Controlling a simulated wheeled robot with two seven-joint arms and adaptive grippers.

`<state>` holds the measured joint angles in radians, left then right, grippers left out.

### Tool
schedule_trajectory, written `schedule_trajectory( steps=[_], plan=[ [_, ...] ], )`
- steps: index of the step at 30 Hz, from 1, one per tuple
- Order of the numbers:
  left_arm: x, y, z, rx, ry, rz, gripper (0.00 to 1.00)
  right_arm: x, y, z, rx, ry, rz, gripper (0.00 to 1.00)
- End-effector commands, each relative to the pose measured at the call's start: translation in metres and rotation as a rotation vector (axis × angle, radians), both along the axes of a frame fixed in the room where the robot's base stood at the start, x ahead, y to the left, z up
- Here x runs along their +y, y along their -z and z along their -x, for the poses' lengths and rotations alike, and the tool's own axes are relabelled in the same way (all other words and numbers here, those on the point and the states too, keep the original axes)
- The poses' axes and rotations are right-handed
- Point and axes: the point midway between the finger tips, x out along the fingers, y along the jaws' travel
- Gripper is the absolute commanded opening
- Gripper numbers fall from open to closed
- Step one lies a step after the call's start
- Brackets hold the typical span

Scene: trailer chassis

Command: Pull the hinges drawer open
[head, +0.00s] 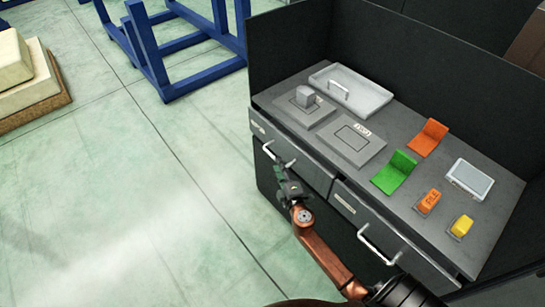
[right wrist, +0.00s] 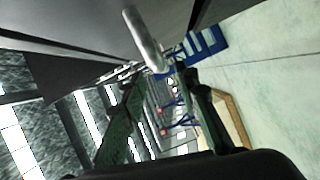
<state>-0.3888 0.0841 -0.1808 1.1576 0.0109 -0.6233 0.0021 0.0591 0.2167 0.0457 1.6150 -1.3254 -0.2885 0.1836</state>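The cabinet (head: 408,190) has two drawers side by side under its grey top. The left drawer (head: 302,163) and the right drawer (head: 385,232) each have a silver bar handle and a small label too small to read, so I cannot tell which is the hinges drawer. Both look closed. My right gripper (head: 283,176) is at the left drawer's handle (head: 267,150). In the right wrist view, the gripper's fingers (right wrist: 158,80) are apart, with the handle (right wrist: 147,40) just ahead of and partly between the tips. Contact is unclear. My left gripper is not in view.
The cabinet top holds a white tray (head: 350,92), grey plates (head: 347,139), orange and green angled pieces (head: 398,172) and small blocks. Dark panels rise behind. Blue frames (head: 180,45) and a pale block (head: 22,72) stand at left. The floor before the drawers is clear.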

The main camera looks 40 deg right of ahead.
Motion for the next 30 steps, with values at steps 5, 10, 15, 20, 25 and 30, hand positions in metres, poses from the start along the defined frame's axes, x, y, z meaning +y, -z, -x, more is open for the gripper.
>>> schedule_trajectory(
  steps=[5, 10, 15, 20, 25, 30],
  plan=[
    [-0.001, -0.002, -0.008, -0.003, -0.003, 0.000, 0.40, -0.009, 0.003, -0.029, 0.000, 0.000, 0.000, 0.29],
    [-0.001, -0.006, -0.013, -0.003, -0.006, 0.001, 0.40, -0.014, 0.005, -0.046, 0.001, 0.000, 0.000, 0.29],
    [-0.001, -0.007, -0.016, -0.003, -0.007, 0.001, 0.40, -0.016, 0.006, -0.051, 0.002, 0.000, -0.002, 0.29],
    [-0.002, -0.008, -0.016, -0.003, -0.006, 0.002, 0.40, -0.016, 0.005, -0.051, 0.001, 0.000, -0.003, 0.29],
    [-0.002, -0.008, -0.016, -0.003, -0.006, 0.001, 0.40, -0.016, 0.005, -0.051, 0.002, 0.000, -0.002, 0.20],
    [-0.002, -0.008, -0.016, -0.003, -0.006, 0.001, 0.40, -0.016, 0.006, -0.051, 0.002, 0.000, -0.002, 0.08]
  ],
)
